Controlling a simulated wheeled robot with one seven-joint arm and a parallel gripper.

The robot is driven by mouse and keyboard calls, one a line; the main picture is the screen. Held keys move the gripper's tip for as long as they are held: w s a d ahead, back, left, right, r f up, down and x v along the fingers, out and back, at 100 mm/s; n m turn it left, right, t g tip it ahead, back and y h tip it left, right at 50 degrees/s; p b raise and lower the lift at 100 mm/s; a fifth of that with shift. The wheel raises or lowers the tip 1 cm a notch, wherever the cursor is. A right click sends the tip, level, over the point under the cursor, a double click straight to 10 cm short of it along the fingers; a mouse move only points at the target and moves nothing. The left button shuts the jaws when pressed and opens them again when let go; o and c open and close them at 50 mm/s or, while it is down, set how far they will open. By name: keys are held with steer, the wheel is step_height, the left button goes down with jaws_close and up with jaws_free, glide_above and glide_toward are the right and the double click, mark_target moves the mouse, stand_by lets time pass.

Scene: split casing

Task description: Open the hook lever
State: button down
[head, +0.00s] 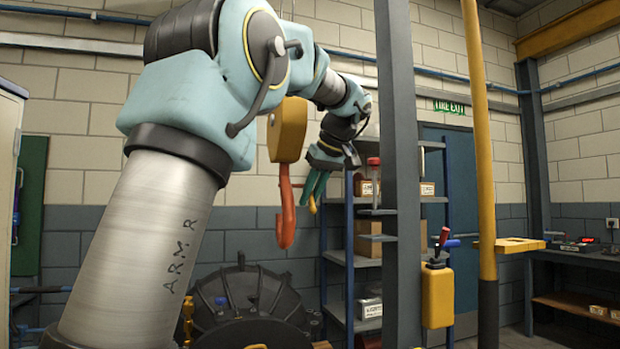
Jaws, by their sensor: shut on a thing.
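An orange-red hook (286,222) hangs from a yellow block (287,130) near the middle of the head view. My gripper (315,195), with teal fingers, points down just right of the hook. It is shut, with a small yellow piece (312,206) showing at its fingertips. This piece looks like a small lever, but whether it joins the hook is too small to tell.
A dark round casing (250,305) with bolts stands below the hook. A grey post (398,180) and a yellow pole (481,150) rise right of my gripper. Shelves with boxes (368,240) stand behind. A workbench (575,255) is at the far right.

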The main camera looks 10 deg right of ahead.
steer(key=shift+r+g+p, duration=0.15)
steer(key=shift+g+p, duration=0.25)
steer(key=shift+p, duration=0.25)
steer(key=c, duration=0.9)
jaws_free()
steer(key=shift+o, duration=0.2)
steer(key=shift+s, duration=0.1)
steer(key=v, duration=1)
steer(key=shift+r, duration=0.25)
steer(key=shift+s, duration=0.15)
